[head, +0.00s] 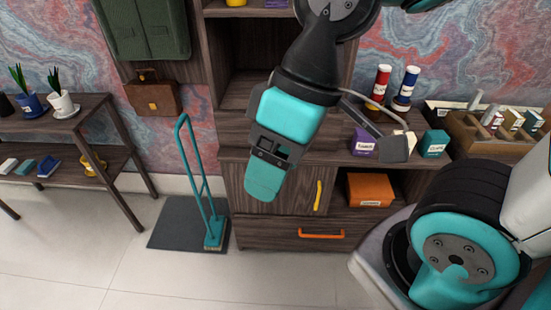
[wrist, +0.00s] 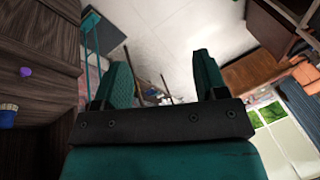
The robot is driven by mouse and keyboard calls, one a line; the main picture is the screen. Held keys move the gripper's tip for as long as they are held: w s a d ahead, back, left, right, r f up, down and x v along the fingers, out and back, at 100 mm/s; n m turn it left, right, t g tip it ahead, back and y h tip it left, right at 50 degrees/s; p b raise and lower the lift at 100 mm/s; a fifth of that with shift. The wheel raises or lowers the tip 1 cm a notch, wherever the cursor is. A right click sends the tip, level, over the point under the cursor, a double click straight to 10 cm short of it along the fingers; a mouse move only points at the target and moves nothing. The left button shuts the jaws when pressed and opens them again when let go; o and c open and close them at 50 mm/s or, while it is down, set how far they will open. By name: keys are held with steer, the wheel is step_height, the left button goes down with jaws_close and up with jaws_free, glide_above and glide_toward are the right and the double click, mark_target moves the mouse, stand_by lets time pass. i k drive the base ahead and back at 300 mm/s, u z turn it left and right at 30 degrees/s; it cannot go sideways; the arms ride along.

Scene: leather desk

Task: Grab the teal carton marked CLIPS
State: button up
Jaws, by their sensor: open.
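A small teal carton (head: 434,144) with a pale label stands on the desk top at the right in the head view. The lettering is small but appears to read CLIPS. My gripper (head: 263,184) hangs in front of the cabinet, well to the left of the carton and apart from it. In the wrist view my gripper (wrist: 162,65) has its two teal fingers spread wide, with nothing between them. I cannot make out the carton in the wrist view.
A purple labelled box (head: 363,142) and a dark grey object (head: 396,148) stand left of the carton. Red (head: 381,83) and blue (head: 407,87) cylinders stand behind. A wooden tray (head: 485,135) is to its right. An orange box (head: 370,190) sits in the shelf below.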

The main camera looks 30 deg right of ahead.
mark_target(433, 143)
steer(key=z, duration=1.25)
steer(key=k, duration=0.65)
steer(key=u, duration=0.7)
steer(key=i, duration=1.4)
steer(key=z, duration=0.7)
